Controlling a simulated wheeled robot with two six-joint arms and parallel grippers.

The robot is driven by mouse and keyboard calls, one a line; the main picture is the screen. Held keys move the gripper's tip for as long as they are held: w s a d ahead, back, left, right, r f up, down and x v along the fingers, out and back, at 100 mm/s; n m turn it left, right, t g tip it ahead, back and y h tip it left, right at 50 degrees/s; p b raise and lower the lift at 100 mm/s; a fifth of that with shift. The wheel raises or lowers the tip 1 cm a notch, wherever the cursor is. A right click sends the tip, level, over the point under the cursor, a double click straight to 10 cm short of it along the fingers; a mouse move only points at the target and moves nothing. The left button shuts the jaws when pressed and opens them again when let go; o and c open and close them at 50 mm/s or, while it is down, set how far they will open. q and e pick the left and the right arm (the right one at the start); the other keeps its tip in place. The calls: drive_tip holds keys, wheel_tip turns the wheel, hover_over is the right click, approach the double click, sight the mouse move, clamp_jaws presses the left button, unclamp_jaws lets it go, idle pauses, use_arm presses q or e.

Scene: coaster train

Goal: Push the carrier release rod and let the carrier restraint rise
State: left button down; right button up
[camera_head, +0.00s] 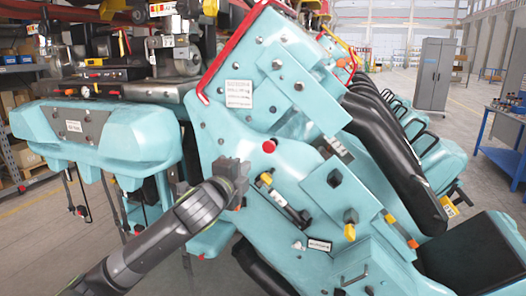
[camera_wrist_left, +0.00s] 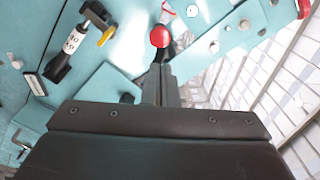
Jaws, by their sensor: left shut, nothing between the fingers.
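A red round knob (camera_head: 269,146) sits on the teal carrier body (camera_head: 225,135). It looks like the end of the release rod; the shaft is not clear. In the left wrist view the red knob (camera_wrist_left: 160,37) is just beyond the tips of my left gripper (camera_wrist_left: 160,75). That gripper (camera_head: 238,172) is shut and empty, to the lower left of the knob in the head view. I cannot tell whether it touches the knob. A long black padded restraint (camera_head: 395,160) slants down to the right of the teal body. My right gripper is not in view.
A grey cabinet (camera_head: 436,75) and blue workbench (camera_head: 503,140) stand at the back right.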

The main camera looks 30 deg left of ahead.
sight(267, 148)
use_arm(q)
drive_tip(key=w+p, duration=0.1)
drive_tip(key=w, duration=0.3)
drive_tip(key=w+a+p, duration=0.1)
drive_tip(key=w+p, duration=0.1)
drive_tip(key=w, duration=0.2)
drive_tip(key=w+a+p, duration=0.1)
drive_tip(key=w, duration=0.3)
drive_tip(key=shift+w+a+p, duration=0.15)
drive_tip(key=shift+p, duration=0.2)
drive_tip(key=shift+w, duration=0.1)
